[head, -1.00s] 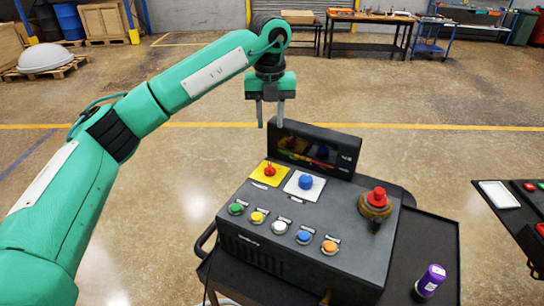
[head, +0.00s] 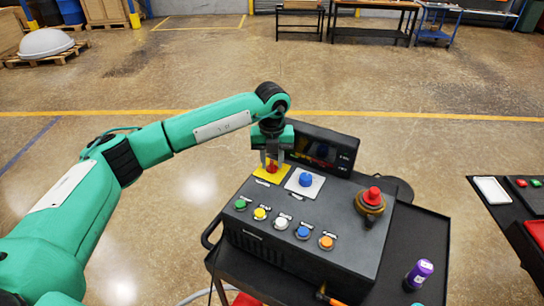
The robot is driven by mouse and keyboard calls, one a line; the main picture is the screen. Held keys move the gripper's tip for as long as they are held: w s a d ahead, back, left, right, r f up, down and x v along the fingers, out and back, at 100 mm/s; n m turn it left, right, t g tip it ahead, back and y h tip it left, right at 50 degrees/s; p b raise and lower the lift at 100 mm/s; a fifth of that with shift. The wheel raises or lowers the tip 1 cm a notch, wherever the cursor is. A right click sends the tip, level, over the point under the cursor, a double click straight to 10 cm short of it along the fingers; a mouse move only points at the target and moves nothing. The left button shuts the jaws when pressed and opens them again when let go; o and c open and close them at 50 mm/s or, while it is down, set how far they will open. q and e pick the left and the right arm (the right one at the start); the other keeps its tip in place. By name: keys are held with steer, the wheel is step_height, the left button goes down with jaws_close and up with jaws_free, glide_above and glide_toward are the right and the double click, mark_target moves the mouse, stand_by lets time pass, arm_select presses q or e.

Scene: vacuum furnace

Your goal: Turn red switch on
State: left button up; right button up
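The red switch (head: 271,168) sits on a yellow plate at the back left of the dark control box (head: 255,215). My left gripper (head: 273,160) points down right at the switch, with one finger on each side of it. A small gap seems to show between fingers and knob, but whether they touch is too small to tell. The fingers stand apart. A blue switch on a white plate (head: 304,183) is just to the right. My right gripper is not in the head view.
A red mushroom button (head: 372,195) stands at the box's right side. Several coloured buttons line its front. A screen (head: 322,150) rises behind the switches, close to my gripper. A purple bottle (head: 420,272) stands on the black cart (head: 432,235).

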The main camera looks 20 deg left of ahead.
arm_select(q)
jaws_close()
